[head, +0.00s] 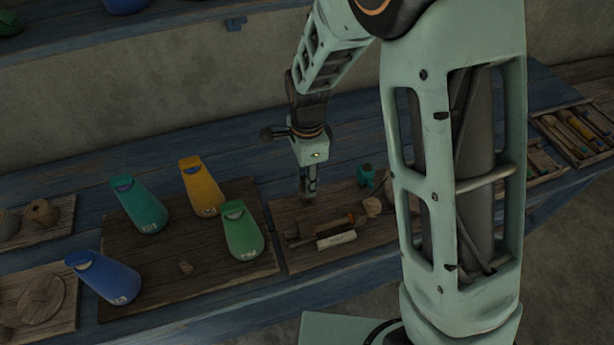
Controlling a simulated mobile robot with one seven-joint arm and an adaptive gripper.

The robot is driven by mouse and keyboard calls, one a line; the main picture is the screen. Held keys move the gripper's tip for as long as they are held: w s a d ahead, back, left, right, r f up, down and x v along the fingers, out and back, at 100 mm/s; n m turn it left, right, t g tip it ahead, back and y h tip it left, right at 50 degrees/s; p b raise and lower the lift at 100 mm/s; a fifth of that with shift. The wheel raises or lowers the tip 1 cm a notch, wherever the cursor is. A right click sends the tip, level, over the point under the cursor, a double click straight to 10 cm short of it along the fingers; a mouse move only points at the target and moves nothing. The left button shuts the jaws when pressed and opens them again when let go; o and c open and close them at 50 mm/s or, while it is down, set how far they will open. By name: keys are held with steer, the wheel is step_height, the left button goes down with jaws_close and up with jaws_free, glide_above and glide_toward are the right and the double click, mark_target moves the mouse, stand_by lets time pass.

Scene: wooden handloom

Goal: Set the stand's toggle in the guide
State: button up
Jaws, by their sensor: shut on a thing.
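My gripper (309,192) points down over the wooden board (290,262) right of the centre of the bench. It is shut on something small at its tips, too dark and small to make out. I cannot tell whether that thing touches the board. On this board lie a wooden rod with an orange part (340,221), a pale labelled cylinder (337,240), a light wooden piece (373,206) and a small teal object (365,176). I cannot tell which of these is the stand, the toggle or the guide.
Trays (575,135) with tools lie at far right. My arm hides part of the bench.

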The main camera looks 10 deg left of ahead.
steer(key=shift+f, duration=0.1)
steer(key=o, duration=0.8)
step_height(320, 180, up, 12)
steer(key=shift+r, duration=0.1)
stand_by(0.5)
